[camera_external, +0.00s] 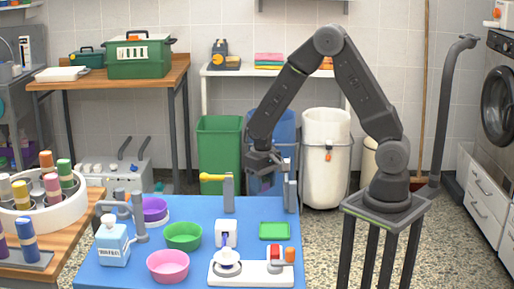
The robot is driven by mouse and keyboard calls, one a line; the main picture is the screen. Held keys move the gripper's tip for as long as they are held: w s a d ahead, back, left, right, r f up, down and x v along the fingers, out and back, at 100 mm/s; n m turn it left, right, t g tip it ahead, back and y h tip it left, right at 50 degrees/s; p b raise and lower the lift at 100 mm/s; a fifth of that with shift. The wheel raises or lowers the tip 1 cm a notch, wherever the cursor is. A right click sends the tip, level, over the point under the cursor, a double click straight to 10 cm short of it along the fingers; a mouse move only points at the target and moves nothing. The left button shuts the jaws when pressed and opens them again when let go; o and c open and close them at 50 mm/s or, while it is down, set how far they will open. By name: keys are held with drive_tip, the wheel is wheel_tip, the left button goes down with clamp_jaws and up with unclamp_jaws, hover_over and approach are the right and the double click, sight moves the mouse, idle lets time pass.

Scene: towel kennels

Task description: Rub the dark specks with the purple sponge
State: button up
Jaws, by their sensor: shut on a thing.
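My gripper (264,164) hangs over the back of the blue table (195,275), near two grey posts. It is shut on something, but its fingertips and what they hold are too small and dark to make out. I cannot pick out the purple sponge for sure. A small purple patch shows at a white block (226,227) at the table's middle, and a purple round bowl (153,208) stands at the back left. I cannot make out the dark specks on the blue surface.
A green bowl (183,235), a pink bowl (168,266), a bottle (113,244), a green tray (275,231) and a white base with fittings (251,275) crowd the table. Bins stand behind.

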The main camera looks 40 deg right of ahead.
sight(262, 216)
idle(0.4)
drive_tip(key=shift+s+a, duration=0.1)
drive_tip(key=shift+a, duration=0.15)
drive_tip(key=shift+d+f, duration=0.1)
drive_tip(key=shift+f, duration=3.9)
drive_tip(key=shift+w+d+r, duration=0.1)
drive_tip(key=shift+w+d, duration=0.05)
drive_tip(key=shift+w, duration=0.15)
drive_tip(key=shift+c, duration=0.3)
drive_tip(key=shift+w+d+f, duration=0.2)
drive_tip(key=shift+w+d, duration=0.85)
drive_tip(key=shift+d, duration=0.05)
drive_tip(key=shift+s+a, duration=1.35)
drive_tip(key=shift+s, duration=0.05)
drive_tip(key=shift+r, duration=4.05)
drive_tip(key=shift+w, duration=0.1)
